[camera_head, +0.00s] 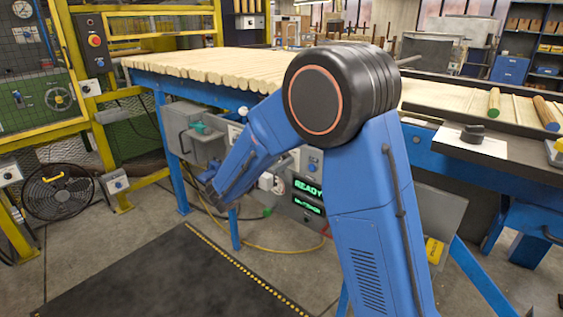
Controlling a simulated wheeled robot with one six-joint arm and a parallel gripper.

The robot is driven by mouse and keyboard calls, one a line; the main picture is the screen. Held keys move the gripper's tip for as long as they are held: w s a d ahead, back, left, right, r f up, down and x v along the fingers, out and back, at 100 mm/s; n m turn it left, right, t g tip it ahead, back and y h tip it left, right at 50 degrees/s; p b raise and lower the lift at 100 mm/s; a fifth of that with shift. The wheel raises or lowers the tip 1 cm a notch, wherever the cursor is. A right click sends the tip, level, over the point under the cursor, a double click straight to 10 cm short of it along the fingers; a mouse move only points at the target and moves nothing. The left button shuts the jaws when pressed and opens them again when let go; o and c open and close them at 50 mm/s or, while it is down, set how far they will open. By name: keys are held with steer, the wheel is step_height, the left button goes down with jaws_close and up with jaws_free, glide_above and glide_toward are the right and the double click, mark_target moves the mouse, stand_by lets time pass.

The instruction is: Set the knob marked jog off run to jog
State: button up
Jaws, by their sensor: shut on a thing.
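My arm rises from the lower right to its black elbow and slopes down to the left, to a dark end low in front of the machine's side. I cannot make out my gripper's fingers there, nor what they touch. Under the conveyor, behind my forearm, is a control panel with a green lit display reading READY (307,188). A pale round fitting (265,181) shows beside my forearm. No jog, off or run lettering is legible, so I cannot tell which knob is the marked one.
The conveyor (148,77) carries a row of pale wood pieces. A grey box with a teal part (199,128) hangs under it. A floor fan (58,191) and yellow guard frame stand left. The dark floor mat (165,275) is clear; a yellow cable (262,247) lies beyond it.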

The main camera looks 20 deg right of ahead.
steer(key=shift+n, duration=0.6)
steer(key=o, duration=1.1)
steer(key=shift+c, duration=0.2)
steer(key=shift+a, duration=0.15)
steer(key=v, duration=1.7)
steer(key=shift+s, duration=0.1)
